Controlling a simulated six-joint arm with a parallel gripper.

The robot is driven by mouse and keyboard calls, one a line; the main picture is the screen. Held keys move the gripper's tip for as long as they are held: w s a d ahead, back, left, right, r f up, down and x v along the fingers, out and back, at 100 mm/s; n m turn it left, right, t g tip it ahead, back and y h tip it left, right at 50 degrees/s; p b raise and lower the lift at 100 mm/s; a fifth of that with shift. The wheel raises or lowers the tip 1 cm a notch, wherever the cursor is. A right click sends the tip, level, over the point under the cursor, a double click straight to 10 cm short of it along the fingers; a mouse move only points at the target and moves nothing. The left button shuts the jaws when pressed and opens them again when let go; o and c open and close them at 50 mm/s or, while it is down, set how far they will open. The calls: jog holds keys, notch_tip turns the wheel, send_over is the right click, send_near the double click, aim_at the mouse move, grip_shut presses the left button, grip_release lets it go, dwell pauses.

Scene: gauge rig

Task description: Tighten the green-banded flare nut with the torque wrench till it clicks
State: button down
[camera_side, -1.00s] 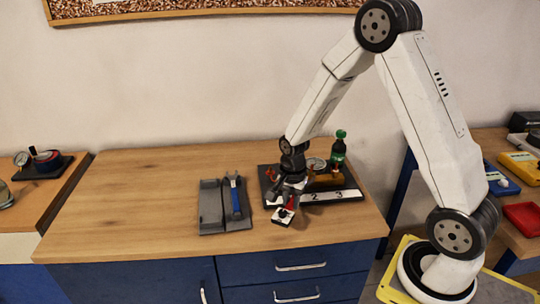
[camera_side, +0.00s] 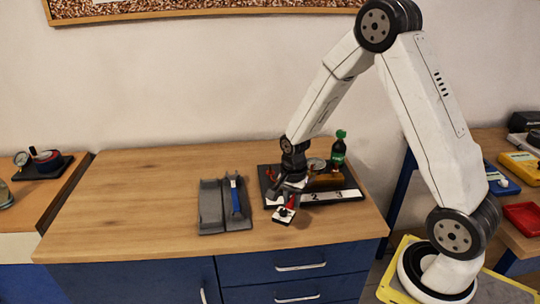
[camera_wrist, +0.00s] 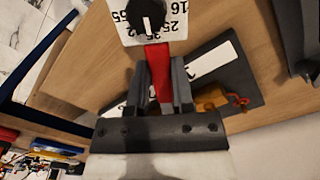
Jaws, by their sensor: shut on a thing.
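My gripper (camera_wrist: 160,95) is shut on a red handle, which I take to be the torque wrench (camera_wrist: 157,62). A white plate with printed numbers and a black pointer knob (camera_wrist: 148,14) sits at the handle's end. In the side view my gripper (camera_side: 290,190) is low at the left part of the gauge rig (camera_side: 350,196), and the wrench's white end (camera_side: 284,215) juts toward the bench front. The wrench's working end is hidden by my gripper. I cannot make out the green-banded flare nut, or whether the wrench is on it.
A grey tray (camera_side: 210,226) lies left of the rig; its left slot looks empty and a blue-handled tool (camera_side: 236,196) lies in its right one. A dark bottle with a green cap (camera_side: 339,148) stands behind the rig. The bench's left side (camera_side: 130,200) is clear.

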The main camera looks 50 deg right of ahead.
jog(key=shift+w+d, duration=0.25)
jog(key=shift+d, duration=0.8)
dwell(0.9)
jog(key=c, duration=1)
grip_release()
grip_shut()
